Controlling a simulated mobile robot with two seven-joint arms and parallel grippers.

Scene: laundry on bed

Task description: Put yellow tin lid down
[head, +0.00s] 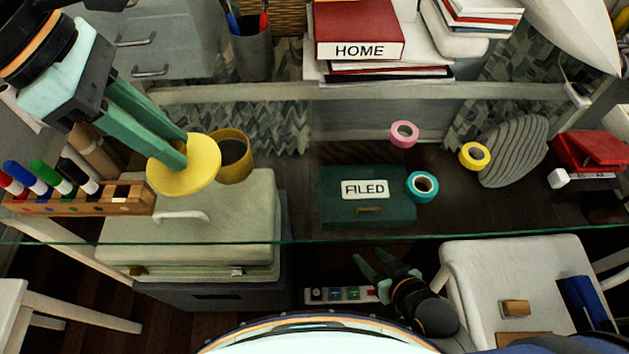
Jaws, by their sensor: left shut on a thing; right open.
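The yellow tin lid (197,172) is a round, flat disc at the left of the desk in the head view. My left gripper (179,152) comes in from the upper left with long green fingers, shut on the lid. The lid is held tilted, in front of and partly over the yellow tin (235,170), which is open at the top with a dark inside. Whether lid and tin touch, I cannot tell. My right gripper (377,266) is low in the middle, below the glass edge, open and empty.
A glass desktop (290,190) carries a marker rack (120,198) at left, a green FILED box (366,208) and pink (404,132), teal (413,187) and yellow (474,147) tape rolls. A red stapler (588,150) lies at right. Books (358,40) stand behind. Glass between tin and green box is clear.

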